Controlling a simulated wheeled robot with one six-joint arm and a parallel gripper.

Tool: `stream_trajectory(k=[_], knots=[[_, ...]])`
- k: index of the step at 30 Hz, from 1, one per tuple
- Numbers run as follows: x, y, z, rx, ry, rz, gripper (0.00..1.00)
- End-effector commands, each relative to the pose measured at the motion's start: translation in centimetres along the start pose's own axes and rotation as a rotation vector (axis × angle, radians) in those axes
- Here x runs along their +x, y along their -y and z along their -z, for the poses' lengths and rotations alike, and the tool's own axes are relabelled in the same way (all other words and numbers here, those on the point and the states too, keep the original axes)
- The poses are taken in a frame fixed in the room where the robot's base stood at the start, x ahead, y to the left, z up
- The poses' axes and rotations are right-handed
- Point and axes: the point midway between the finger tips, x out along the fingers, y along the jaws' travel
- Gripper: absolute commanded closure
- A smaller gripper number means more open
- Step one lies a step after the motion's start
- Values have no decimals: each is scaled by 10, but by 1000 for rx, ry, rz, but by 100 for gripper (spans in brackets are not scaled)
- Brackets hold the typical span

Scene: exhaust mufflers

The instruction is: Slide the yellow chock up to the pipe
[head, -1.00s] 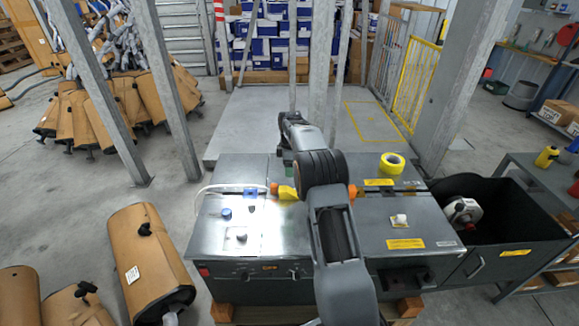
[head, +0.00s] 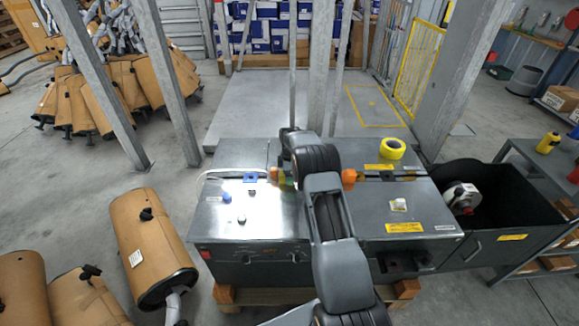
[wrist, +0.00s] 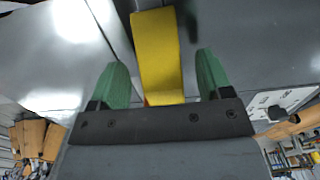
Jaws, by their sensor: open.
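The yellow chock (wrist: 158,45) shows in the wrist view as a long yellow piece between the two green fingers. My gripper (wrist: 160,58) is open, with a visible gap between each finger and the chock. In the head view my arm hides most of the chock and the gripper over the middle of the metal bench (head: 225,222). An orange block (head: 348,178) shows to the right of my arm, and another orange bit (head: 274,174) to its left. I cannot make out the pipe for certain.
A yellow tape roll (head: 392,148) stands at the bench's back right. Blue and grey knobs (head: 226,197) sit on the left part, and a small pale item (head: 398,204) on the right. A black bin (head: 500,198) adjoins the right side. A brown muffler (head: 150,240) lies at left.

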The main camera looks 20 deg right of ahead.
Motion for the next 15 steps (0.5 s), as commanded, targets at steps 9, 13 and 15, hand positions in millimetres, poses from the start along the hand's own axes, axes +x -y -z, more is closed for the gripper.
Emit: stream_trajectory(k=[9, 13, 15], knots=[[16, 0, 0, 0, 0, 0, 28], [16, 0, 0, 0, 0, -1, 28], [16, 0, 0, 0, 0, -1, 28]])
